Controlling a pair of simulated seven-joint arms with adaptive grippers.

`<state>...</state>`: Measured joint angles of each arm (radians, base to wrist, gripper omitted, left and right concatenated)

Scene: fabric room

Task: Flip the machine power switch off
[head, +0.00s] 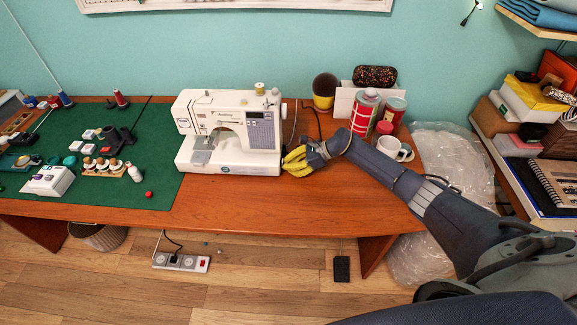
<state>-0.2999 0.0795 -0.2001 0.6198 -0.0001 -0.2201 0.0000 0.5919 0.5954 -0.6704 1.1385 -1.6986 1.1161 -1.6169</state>
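The white sewing machine (226,130) stands upright on the wooden desk, with its needle side to the left and its handwheel side to the right. My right gripper (290,162), with yellow fingers, is at the machine's lower right end, very close to or touching it. Its fingers look close together, but I cannot tell whether they are open or shut. The power switch cannot be made out; the machine's right side is turned away and partly behind the gripper. My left gripper is not in view.
Right of the machine stand a yellow-and-dark pot (324,95), a red tin (364,112) and a white mug (391,148), close to my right arm. A green mat (120,195) with spools lies left. A power strip (182,262) lies on the floor. The desk's front is clear.

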